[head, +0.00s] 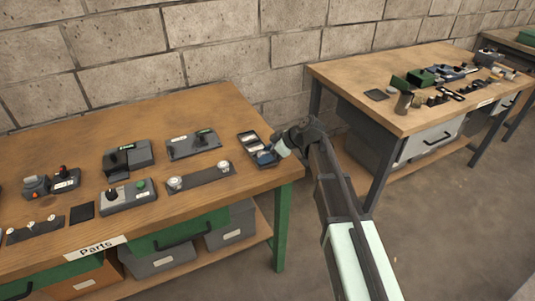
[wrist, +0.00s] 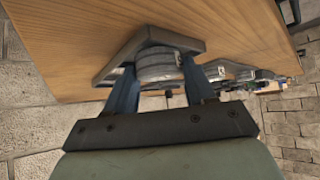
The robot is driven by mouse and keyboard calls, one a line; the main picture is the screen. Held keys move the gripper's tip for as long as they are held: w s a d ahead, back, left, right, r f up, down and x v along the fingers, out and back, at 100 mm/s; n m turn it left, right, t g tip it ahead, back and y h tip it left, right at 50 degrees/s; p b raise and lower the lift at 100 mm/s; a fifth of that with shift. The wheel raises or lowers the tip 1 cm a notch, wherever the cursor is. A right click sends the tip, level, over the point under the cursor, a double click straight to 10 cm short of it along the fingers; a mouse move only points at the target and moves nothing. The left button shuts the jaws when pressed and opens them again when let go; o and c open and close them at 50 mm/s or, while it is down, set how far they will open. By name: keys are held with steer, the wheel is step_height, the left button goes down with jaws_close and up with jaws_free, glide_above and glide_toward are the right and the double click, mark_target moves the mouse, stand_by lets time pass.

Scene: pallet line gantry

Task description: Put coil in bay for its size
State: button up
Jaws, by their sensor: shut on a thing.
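My gripper (head: 270,153) is at the right end of the Parts table (head: 215,105), over the near part of a small dark tray (head: 245,134). In the wrist view, its two blue fingers (wrist: 160,88) are closed on either side of a grey, round, banded coil (wrist: 158,66). A dark, square-cornered frame (wrist: 190,44), seemingly the tray's rim, shows around the coil against the wooden top. I cannot tell whether the coil touches the tray floor. In the head view, the gripper mostly hides the coil and the tray's near end.
A dark strip with two pale round pieces (head: 200,177) lies left of the tray. Behind it is a grey plate with a dark handle (head: 193,144). Several switch boxes stand farther left. A second table (head: 345,75) with parts stands to the right across a gap.

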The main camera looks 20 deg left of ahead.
steer(key=shift+f, duration=0.1)
steer(key=o, duration=1)
steer(key=v, duration=1.2)
